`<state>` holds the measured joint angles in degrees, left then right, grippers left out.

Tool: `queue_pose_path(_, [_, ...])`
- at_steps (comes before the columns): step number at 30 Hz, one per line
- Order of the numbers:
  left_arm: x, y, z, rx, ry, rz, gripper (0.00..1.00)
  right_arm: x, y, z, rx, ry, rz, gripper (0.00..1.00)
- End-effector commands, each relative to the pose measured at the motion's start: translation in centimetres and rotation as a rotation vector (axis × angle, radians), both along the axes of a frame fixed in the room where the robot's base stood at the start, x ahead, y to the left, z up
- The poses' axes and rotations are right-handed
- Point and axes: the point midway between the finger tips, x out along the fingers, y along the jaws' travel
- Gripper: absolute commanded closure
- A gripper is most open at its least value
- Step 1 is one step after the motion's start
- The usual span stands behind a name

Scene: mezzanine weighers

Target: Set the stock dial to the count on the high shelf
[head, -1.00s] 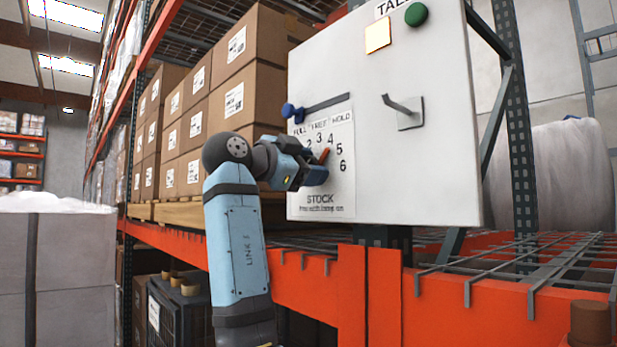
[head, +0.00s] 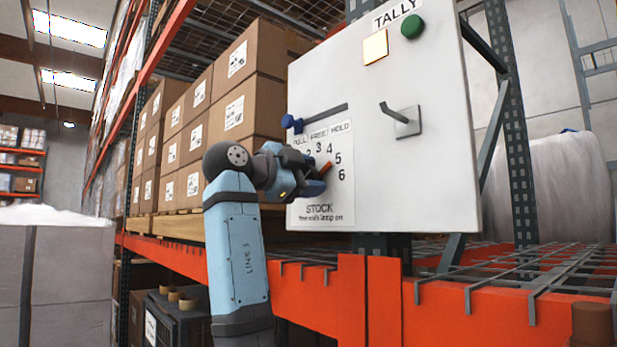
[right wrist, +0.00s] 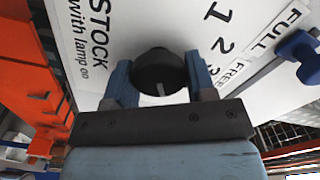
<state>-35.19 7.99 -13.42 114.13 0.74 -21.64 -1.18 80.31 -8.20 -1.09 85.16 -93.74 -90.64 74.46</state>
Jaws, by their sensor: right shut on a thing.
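The white tally panel (head: 420,180) faces me. Its stock dial is mostly hidden by my right gripper (head: 312,184) in the head view. An orange-red pointer (head: 326,168) shows beside the fingers, aimed up and right, roughly at the 5. The numbers 2 to 6 are readable around it. In the right wrist view, the dark round dial knob (right wrist: 160,72) with a pale mark sits between the fingers of my right gripper, which is shut on it. My left gripper is not in view. I cannot tell which cartons count as the high shelf's stock.
A blue slide knob (head: 290,122) sits at the left end of its slot, above FULL. A pale yellow lamp (head: 375,46), a green button (head: 412,25) and a grey lever (head: 398,116) are on the panel. Stacked cartons (head: 235,110) stand left. An orange beam (head: 470,305) runs below.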

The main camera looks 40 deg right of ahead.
Motion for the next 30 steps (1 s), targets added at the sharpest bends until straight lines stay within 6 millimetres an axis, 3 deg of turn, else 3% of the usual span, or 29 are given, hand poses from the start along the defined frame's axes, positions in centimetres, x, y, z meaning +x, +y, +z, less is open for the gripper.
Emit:
queue_pose_path(2, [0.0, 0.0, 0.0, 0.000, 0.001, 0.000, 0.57, 0.0, 0.0, 0.0, 0.000, 0.000, 0.000, 0.73])
queue_pose_path(3, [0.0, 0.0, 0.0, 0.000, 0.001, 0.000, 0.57, 0.0, 0.0, 0.0, 0.000, 0.000, 0.000, 0.45])
queue_pose_path(6, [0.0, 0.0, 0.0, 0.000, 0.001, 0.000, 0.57, 0.0, 0.0, 0.0, 0.000, 0.000, 0.000, 0.25])
queue_pose_path(17, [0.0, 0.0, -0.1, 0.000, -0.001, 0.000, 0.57, 0.0, 0.6, 0.0, 0.000, 0.001, 0.001, 0.25])
queue_pose_path(20, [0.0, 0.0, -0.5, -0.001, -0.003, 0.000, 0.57, -0.1, 1.9, -0.1, 0.000, 0.000, 0.002, 0.25])
queue_pose_path(30, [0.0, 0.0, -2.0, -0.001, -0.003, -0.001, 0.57, -0.8, 9.5, -0.1, -0.001, 0.001, 0.003, 0.25])
